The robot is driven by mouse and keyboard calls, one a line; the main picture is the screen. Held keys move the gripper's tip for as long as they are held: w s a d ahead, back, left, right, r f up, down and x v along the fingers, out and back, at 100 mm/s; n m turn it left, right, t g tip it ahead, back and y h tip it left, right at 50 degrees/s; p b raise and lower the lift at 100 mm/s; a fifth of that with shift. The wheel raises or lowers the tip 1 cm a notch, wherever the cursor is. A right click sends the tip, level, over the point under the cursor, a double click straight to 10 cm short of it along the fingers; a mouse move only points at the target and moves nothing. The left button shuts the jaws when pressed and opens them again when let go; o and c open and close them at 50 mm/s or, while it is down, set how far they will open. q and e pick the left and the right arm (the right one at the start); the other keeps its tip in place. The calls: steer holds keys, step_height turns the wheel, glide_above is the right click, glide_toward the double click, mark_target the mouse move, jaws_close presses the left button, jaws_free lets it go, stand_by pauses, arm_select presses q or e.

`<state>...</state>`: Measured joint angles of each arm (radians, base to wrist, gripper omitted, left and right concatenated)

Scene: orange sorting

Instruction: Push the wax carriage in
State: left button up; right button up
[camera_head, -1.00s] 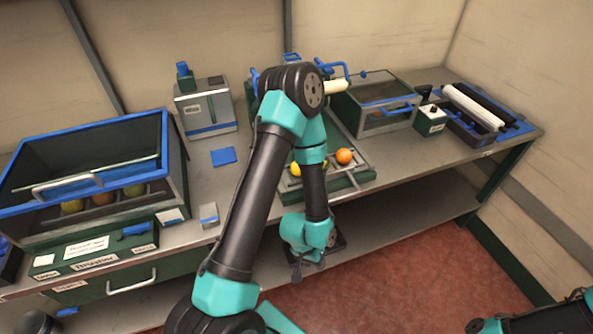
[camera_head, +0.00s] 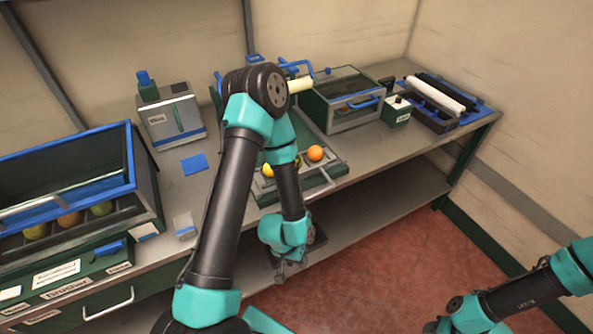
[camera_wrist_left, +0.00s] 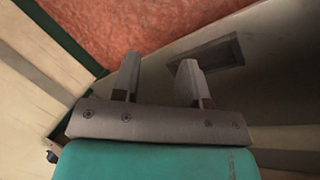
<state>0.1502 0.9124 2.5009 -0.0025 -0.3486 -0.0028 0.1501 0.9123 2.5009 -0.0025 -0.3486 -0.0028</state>
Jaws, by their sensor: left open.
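A cream roller (camera_head: 300,84) with a blue bar handle (camera_head: 296,66) stands at the back of the green-railed unit (camera_head: 330,187) mid-bench; I cannot tell for sure that this is the wax carriage. My left arm hides much of that unit. An orange (camera_head: 315,153) and a yellow fruit (camera_head: 267,170) sit on its front part. My left gripper (camera_head: 283,277) hangs in front of the bench edge, below the top, touching nothing I can see. In the left wrist view its two fingers (camera_wrist_left: 160,80) are apart with nothing between them. My right gripper is not visible; only its arm shows at bottom right.
A clear-lidded box (camera_head: 345,112) with a blue handle stands right of the unit. A tray with black and white rollers (camera_head: 437,94) is at the far right. A blue-rimmed bin (camera_head: 130,160) with several fruits is at the left.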

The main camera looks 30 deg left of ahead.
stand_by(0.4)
arm_select(q)
steer(key=n+t+y, duration=0.7)
steer(key=n+y, duration=1)
steer(key=n, duration=1.1)
glide_toward(320, 191)
steer(key=s+f+v, duration=0.1)
steer(key=f+v, duration=0.1)
steer(key=v, duration=0.5)
steer(key=shift+w+r, duration=0.15)
steer(key=shift+r, duration=0.35)
steer(key=x, duration=1.7)
steer(key=shift+w+r, duration=0.15)
steer(key=shift+w, duration=0.2)
